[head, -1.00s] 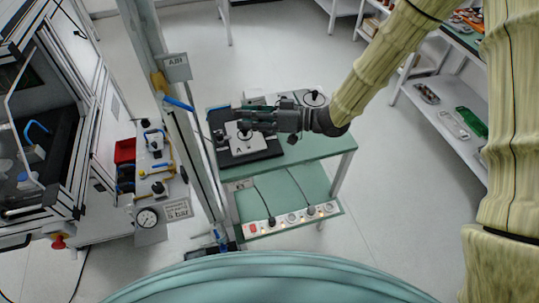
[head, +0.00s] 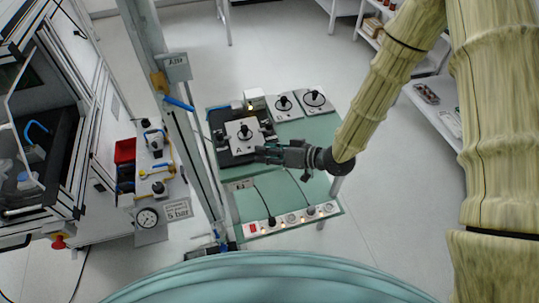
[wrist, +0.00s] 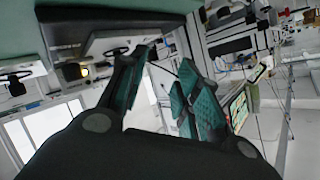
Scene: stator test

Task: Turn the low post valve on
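The post (head: 180,135) stands left of the green table and carries an AIR sign (head: 176,67). A valve with a blue lever (head: 178,102) sits on its upper part. A small blue part (head: 220,237) shows low near the post's foot; I cannot tell whether it is the low valve's handle. My gripper (head: 258,153) is above the table, right of the post and apart from it. In the wrist view its fingers (wrist: 160,95) are spread with nothing between them. The wrist view looks sideways across the room, and I cannot make out the valve there.
The green table (head: 320,130) holds a black base with plate A (head: 240,134), and plates B (head: 284,106) and C (head: 315,102), each with a black knob. A power strip (head: 292,218) lies on the lower shelf. A gauge (head: 147,218) and a 5 bar sign (head: 177,209) stand left.

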